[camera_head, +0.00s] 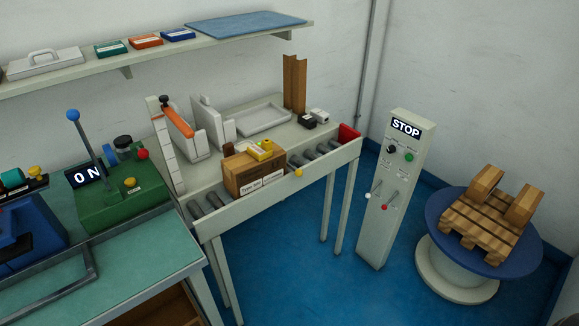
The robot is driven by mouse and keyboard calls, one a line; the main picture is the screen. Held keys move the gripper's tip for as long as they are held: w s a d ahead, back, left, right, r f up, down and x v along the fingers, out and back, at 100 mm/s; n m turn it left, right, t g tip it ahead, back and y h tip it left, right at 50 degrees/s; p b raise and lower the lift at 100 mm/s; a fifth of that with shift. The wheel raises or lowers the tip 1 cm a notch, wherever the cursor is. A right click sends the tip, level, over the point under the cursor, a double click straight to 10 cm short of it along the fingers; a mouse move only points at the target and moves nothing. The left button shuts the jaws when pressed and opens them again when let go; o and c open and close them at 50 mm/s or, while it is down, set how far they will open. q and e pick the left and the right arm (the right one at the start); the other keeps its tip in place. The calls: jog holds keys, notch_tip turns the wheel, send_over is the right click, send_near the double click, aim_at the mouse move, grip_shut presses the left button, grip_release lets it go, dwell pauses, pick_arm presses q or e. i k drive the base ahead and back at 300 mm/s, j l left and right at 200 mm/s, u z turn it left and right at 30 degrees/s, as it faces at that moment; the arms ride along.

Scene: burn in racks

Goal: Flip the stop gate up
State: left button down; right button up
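A roller conveyor (257,192) runs along the white bench in the middle of the view. A red plate (348,133) stands at its right end; it looks like the stop gate, but I cannot tell its exact position. Neither of my grippers is in view.
A grey pedestal (378,222) with a STOP sign, buttons and two levers stands right of the conveyor. A blue turntable (440,222) bears a wooden pallet (480,232). A green machine (125,205) reading ON stands at left. Blue floor (290,250) is clear below the conveyor.

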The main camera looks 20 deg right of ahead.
aim_at(298, 172)
jog(key=i+l+z, duration=0.1)
jog(key=l, duration=0.3)
jog(key=i+l+z, duration=0.1)
jog(key=l, duration=0.3)
jog(key=i+l+z, duration=0.1)
jog(key=i+l, duration=0.2)
jog(key=i+l+z, duration=0.1)
jog(key=l, duration=0.35)
jog(key=i+l+z, duration=0.1)
jog(key=i+l, duration=0.2)
